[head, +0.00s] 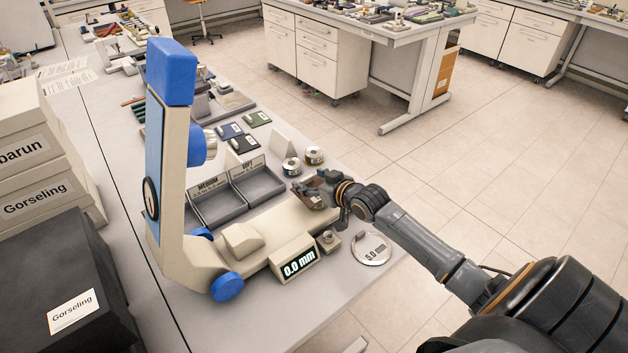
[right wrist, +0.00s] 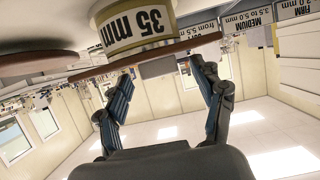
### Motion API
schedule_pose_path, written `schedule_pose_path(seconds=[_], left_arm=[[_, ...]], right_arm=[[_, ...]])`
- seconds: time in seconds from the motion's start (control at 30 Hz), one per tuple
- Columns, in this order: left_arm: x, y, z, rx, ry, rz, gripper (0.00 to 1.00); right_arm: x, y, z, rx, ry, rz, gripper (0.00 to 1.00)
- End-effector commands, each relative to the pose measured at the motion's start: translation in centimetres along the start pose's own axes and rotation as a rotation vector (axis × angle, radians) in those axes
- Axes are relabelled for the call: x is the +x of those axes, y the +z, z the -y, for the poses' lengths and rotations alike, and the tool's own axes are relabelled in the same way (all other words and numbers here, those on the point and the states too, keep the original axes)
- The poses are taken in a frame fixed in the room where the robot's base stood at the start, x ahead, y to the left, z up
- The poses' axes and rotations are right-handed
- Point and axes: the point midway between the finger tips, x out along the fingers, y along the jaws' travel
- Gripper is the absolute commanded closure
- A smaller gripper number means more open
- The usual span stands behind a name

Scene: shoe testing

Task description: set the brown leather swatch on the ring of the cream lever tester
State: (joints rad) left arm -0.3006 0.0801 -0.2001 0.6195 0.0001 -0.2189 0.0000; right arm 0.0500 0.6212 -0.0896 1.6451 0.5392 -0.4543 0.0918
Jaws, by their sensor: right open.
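The cream lever tester (head: 185,170) with blue parts stands on the near bench, its display reading 0.0 mm. The brown leather swatch (head: 314,201) is at the front end of the tester, partly hidden by my right gripper (head: 328,194). In the right wrist view, which is upside down, the swatch (right wrist: 160,52) shows edge-on against the ring (right wrist: 138,28) marked 35 mm and appears to lie on it. My right gripper (right wrist: 160,75) is open, with its two fingers apart close to the swatch. My left gripper is out of view.
Grey trays (head: 258,187) labelled MEDIUM and SOFT stand behind the tester's base. Two small round weights (head: 292,166) and a white card are beyond them. A 5.0 mm disc (head: 372,249) lies near the bench edge. Gorseling boxes (head: 45,200) crowd the left.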

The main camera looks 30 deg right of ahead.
Motion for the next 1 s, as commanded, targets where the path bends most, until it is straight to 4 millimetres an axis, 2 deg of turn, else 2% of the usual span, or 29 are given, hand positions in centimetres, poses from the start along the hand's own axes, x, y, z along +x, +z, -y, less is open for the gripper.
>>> schedule_pose_path(seconds=[0.17,0.6,0.8,1.0], left_arm=[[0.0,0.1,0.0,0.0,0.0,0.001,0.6],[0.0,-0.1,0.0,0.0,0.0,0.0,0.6],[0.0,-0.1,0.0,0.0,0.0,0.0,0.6],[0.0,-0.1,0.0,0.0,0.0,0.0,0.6]], right_arm=[[-1.4,0.1,-0.1,-0.001,0.0,0.001,0.32],[-9.7,0.1,0.0,-0.001,0.0,0.003,0.32],[-11.6,0.1,0.0,-0.001,0.0,0.002,0.32],[-12.0,0.0,0.0,-0.001,0.0,0.0,0.32]])
